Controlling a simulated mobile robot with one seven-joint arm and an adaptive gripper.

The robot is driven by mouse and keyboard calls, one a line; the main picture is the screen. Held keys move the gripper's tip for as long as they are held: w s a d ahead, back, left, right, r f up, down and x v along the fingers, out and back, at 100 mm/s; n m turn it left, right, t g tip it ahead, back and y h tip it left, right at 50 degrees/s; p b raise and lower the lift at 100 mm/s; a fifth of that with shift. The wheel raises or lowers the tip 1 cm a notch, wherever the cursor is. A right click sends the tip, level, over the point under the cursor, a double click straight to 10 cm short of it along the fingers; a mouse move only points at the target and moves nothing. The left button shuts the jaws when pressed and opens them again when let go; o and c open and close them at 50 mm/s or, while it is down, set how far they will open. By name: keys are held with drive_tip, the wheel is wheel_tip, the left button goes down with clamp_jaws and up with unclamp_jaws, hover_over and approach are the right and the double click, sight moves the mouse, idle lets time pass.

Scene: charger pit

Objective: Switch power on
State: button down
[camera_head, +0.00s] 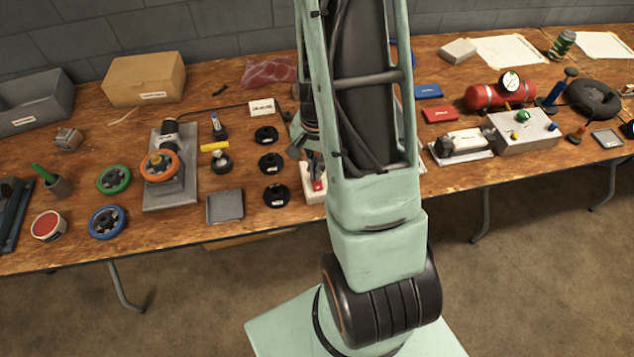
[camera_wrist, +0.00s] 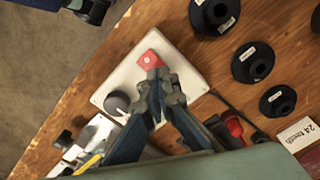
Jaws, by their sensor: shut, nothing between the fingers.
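A white switch panel (camera_wrist: 126,79) lies on the wooden table, with a red rocker switch (camera_wrist: 149,60) with a small white mark near one end and a dark grey round knob (camera_wrist: 117,102) near another corner. My gripper (camera_wrist: 161,84) is shut and empty, its fingertips right beside the red switch; I cannot tell whether they touch it.
Several black discs (camera_head: 270,162) stand left of the panel, with a small white label card (camera_head: 262,107) behind them. A grey tray (camera_head: 225,207) lies at the front. The table's front edge is close to the panel.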

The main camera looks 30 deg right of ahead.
drive_tip(key=shift+f+b, duration=0.55)
drive_tip(key=shift+f, duration=0.1)
drive_tip(key=shift+r, duration=0.2)
drive_tip(key=shift+r+p, duration=2.7)
drive_tip(key=shift+r, duration=0.7)
